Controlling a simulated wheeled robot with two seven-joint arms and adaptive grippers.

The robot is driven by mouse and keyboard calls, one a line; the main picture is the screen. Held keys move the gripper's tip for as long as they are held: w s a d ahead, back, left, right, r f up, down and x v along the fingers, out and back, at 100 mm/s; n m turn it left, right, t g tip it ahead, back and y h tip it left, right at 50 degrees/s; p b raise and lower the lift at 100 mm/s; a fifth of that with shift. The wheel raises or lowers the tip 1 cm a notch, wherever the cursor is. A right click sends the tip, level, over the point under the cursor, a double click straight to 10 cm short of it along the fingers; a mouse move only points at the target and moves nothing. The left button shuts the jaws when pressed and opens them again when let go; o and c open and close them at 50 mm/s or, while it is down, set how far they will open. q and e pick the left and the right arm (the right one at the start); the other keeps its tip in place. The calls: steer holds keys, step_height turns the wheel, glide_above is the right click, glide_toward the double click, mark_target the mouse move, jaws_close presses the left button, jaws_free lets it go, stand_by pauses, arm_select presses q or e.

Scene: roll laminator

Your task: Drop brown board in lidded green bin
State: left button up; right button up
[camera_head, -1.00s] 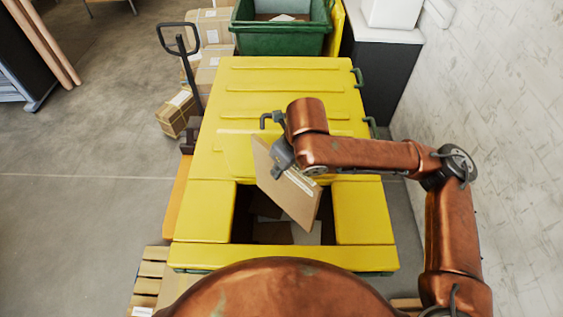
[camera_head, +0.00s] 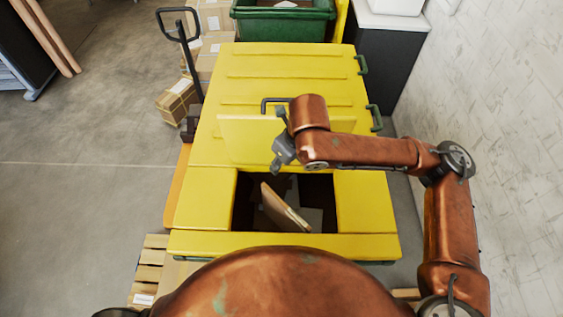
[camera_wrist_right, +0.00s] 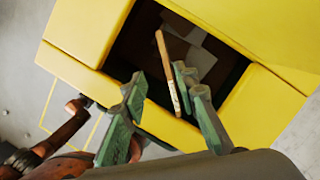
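The lidded bin has a broad yellow lid (camera_head: 290,75) with a square opening near its front. Little of its green body shows below the lid edge. The brown board (camera_head: 278,208) is in the opening, tilted, apart from my gripper. In the right wrist view the board (camera_wrist_right: 167,72) shows edge-on beyond the fingers, close to one of them. My right gripper (camera_head: 280,163) is above the back edge of the opening. Its fingers (camera_wrist_right: 160,82) are spread with nothing between them. My left gripper is out of view.
A yellow flap (camera_head: 245,140) stands raised behind the opening. Paper and card pieces lie inside. An open green bin (camera_head: 283,25) stands at the back, cartons (camera_head: 176,100) and a pallet (camera_head: 150,270) at left, a tiled wall (camera_head: 500,120) at right.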

steer(key=shift+o, duration=0.2)
steer(key=shift+r, duration=0.1)
steer(key=v, duration=1.1)
steer(key=shift+d+r, duration=0.15)
steer(key=shift+r, duration=0.2)
steer(key=shift+s, duration=0.1)
